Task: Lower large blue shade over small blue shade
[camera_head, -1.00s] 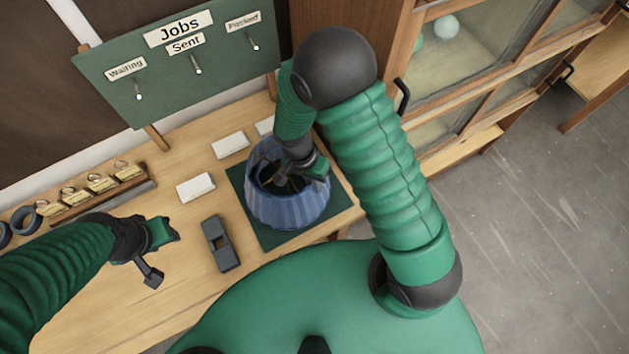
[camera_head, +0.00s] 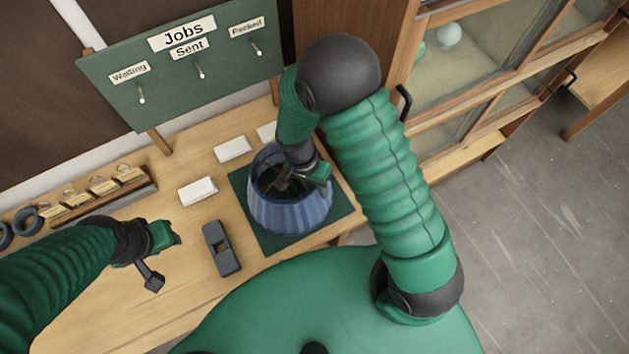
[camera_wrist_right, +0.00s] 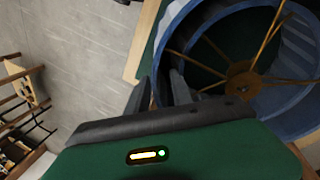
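The large blue shade (camera_head: 290,214), pleated and open at the top, is upright over the green mat (camera_head: 268,243). In the right wrist view, brass spokes and a hub show inside its blue rim (camera_wrist_right: 305,128). I cannot make out the small blue shade as a separate thing. My right gripper (camera_head: 322,174) is at the shade's right rim. In the right wrist view its two fingers (camera_wrist_right: 160,76) stand on either side of the rim with some space between them; whether they press on it is unclear. My left gripper (camera_head: 163,256) is open and empty above the bench, left of the shade.
A black block-like tool (camera_head: 221,249) lies left of the mat. Several white blocks (camera_head: 198,191) lie behind it. A tagged rack (camera_head: 105,193) is at the far left, and the green Jobs board (camera_head: 180,75) stands behind. A glazed cabinet (camera_head: 470,60) is at the right.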

